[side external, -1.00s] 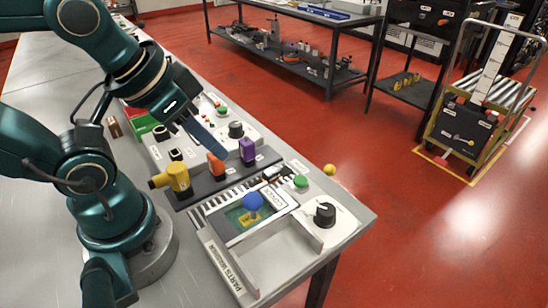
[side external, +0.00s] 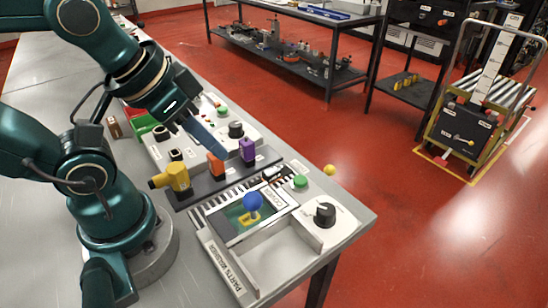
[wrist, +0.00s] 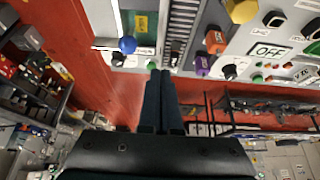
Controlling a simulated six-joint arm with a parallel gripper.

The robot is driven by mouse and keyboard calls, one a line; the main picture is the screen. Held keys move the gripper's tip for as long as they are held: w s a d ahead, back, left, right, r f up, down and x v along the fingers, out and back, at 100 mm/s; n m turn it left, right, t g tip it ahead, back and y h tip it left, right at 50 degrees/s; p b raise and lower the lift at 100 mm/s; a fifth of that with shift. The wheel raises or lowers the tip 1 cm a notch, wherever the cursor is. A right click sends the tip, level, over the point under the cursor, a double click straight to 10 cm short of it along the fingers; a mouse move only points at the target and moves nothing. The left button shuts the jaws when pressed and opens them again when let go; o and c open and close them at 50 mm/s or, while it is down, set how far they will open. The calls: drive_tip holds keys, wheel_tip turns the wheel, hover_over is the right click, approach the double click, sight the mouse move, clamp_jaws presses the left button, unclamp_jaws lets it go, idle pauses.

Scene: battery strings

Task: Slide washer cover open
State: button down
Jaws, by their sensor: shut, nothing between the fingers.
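The parts washer is a pale tray-like box (side external: 222,262) with a lettered front wall, near the table's front corner in the side view. A framed panel that looks like its cover (side external: 228,228) lies across its far part, with a blue ball knob (side external: 253,201) and a yellow patch on it. The near part of the box looks open and empty. The knob (wrist: 127,45) also shows at upper left of the wrist view. My gripper (side external: 226,152) is shut and empty, above the row of coloured handles, apart from the knob. Its fingers (wrist: 160,73) point up the wrist view.
Yellow, orange (side external: 215,164) and purple (side external: 247,150) handles stand on a dark block between my gripper and the washer. A black dial (side external: 325,214) and a green button (side external: 300,181) sit beside the washer, close to the table edge. The air above the washer is clear.

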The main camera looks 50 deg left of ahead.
drive_tip(key=c, duration=0.7)
unclamp_jaws()
drive_tip(key=shift+c, duration=0.2)
drive_tip(key=shift+o, duration=1.1)
drive_tip(key=shift+r+m, duration=0.1)
drive_tip(key=shift+m, duration=0.6)
drive_tip(key=m+g, duration=0.3)
drive_tip(key=m, duration=1.1)
hover_over(251, 196)
drive_tip(key=shift+s+a+f, duration=0.15)
drive_tip(key=shift+f, duration=0.3)
drive_tip(key=shift+s+a+f, duration=0.1)
drive_tip(key=shift+s+f, duration=0.05)
drive_tip(key=shift+f, duration=0.25)
drive_tip(key=shift+s+d+f, duration=0.15)
drive_tip(key=shift+d+f, duration=0.2)
drive_tip(key=shift+f, duration=0.15)
drive_tip(key=shift+x, duration=2.35)
drive_tip(key=shift+s+a, duration=0.1)
clamp_jaws()
